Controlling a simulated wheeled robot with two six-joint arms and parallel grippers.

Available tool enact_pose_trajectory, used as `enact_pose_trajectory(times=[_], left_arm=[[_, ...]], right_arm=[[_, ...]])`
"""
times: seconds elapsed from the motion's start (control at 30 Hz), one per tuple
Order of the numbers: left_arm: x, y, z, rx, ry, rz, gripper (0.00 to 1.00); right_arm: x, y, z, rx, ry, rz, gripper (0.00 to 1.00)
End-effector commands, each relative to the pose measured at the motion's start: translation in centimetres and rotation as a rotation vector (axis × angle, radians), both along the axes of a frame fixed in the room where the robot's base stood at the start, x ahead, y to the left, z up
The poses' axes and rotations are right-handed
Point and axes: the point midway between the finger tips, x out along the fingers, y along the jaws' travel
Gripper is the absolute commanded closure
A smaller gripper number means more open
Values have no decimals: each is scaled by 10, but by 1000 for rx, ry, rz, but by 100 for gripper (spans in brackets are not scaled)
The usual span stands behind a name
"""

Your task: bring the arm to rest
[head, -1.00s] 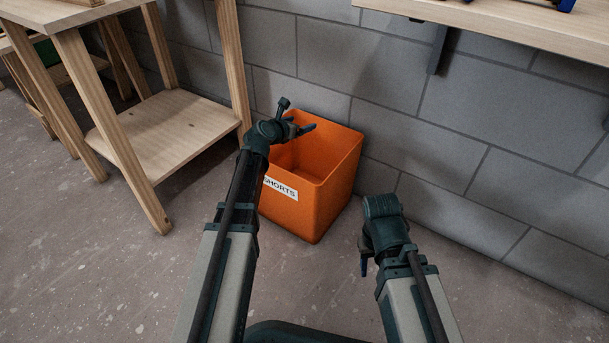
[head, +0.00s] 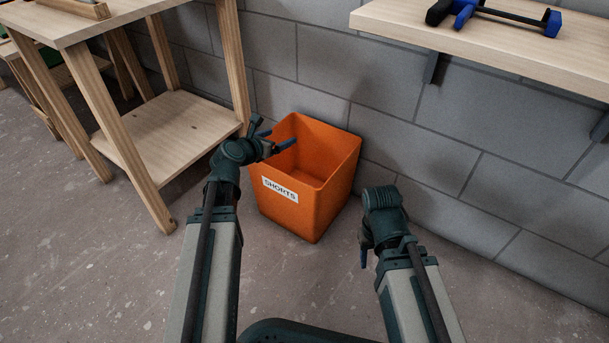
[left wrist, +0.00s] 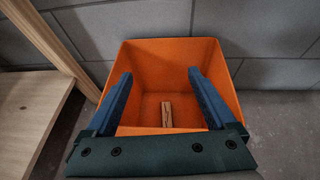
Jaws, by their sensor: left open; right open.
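My left gripper (head: 274,140) is open and empty, at the left rim of an orange bin (head: 322,205) labelled SHORTS. In the left wrist view its two blue fingers (left wrist: 160,95) stand wide apart, with the bin (left wrist: 170,52) beyond them. A short wooden piece (left wrist: 167,113) lies on the bin floor there. The head view does not show that piece. My right gripper (head: 364,258) is open, low to the right of the bin and apart from it, with its fingers partly hidden.
A wooden bench with a lower shelf (head: 165,140) stands left of the bin. A grey block wall (head: 460,170) runs behind. A wooden wall shelf (head: 500,38) at upper right holds a blue and black clamp (head: 500,14). Bare floor (head: 110,270) lies in front.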

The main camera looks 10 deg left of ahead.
Motion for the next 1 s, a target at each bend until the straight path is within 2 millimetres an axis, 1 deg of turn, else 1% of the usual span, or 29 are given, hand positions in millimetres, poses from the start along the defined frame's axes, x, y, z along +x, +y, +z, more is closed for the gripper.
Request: enact_pose_trajectory(times=[0.53,0.57,0.63,0.67,0.73,0.77,0.8,0.83,0.87,0.9,0.97,1.0], left_arm=[[0,0,0,0,0,-1,11],[0,-1,0,2,0,-3,11],[-2,-8,2,35,5,-33,11],[-3,-15,3,65,9,-60,11],[-9,-38,4,183,22,-164,11],[-13,-51,4,253,28,-228,11],[-20,-70,4,359,35,-329,11],[-27,-85,4,446,39,-414,11],[-35,-99,3,537,41,-505,11],[-46,-118,1,658,40,-633,11],[-65,-142,-1,833,31,-830,11],[-78,-155,-2,943,20,-963,11]], right_arm=[[0,0,0,0,0,0,50],[0,0,0,0,0,0,50],[0,0,5,0,0,0,50],[0,0,8,0,0,0,50],[0,0,19,0,0,1,50],[0,0,25,0,1,1,50],[0,0,34,0,1,2,50],[0,0,41,0,1,3,50],[0,0,49,-1,1,3,50],[0,0,58,-2,2,4,50],[0,0,71,-2,2,5,50],[0,0,79,-2,2,6,50]])
